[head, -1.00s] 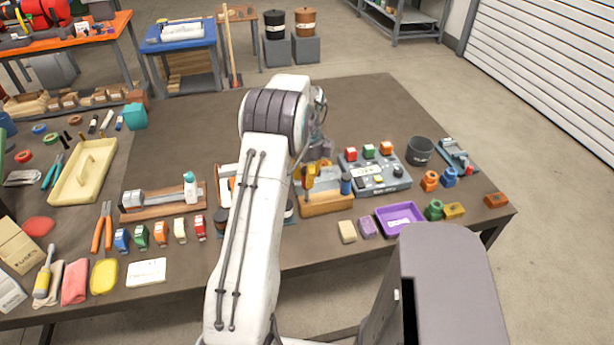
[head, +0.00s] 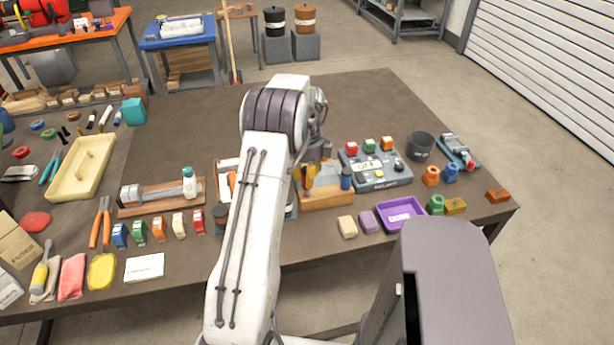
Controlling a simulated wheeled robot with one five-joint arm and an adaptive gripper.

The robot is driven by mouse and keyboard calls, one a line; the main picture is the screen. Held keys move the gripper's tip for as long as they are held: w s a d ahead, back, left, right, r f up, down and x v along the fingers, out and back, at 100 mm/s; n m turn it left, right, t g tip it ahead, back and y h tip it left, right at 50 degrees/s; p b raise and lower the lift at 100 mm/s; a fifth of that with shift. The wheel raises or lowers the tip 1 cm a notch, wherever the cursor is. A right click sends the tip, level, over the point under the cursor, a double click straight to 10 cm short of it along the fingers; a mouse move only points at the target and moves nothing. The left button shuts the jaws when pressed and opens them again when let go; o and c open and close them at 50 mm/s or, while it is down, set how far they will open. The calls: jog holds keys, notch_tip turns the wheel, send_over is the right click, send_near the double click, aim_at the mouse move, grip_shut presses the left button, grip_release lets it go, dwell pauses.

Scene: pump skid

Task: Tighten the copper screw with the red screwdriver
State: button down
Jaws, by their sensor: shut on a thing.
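My gripper (head: 319,150) is partly visible behind my arm, pointing down over the wooden tool block (head: 327,199). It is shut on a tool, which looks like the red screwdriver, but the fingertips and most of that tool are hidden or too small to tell. Yellow and blue handles stand in the block close to the gripper. I cannot make out the copper screw; a grey device (head: 374,170) with red, green and orange blocks on top stands just right of the block.
A purple tray (head: 400,228), a dark cup (head: 420,147) and small coloured parts lie to the right. A wooden base with a vise-like fixture (head: 160,195) and a cream tray (head: 80,168) are to the left. The back middle of the table is clear.

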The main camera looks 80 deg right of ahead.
jog(key=shift+f+b, duration=0.7)
jog(key=shift+f, duration=0.35)
jog(key=c, duration=1.1)
grip_release()
jog(key=shift+r, duration=0.15)
notch_tip(320, 180, up, 12)
jog(key=shift+f, duration=0.1)
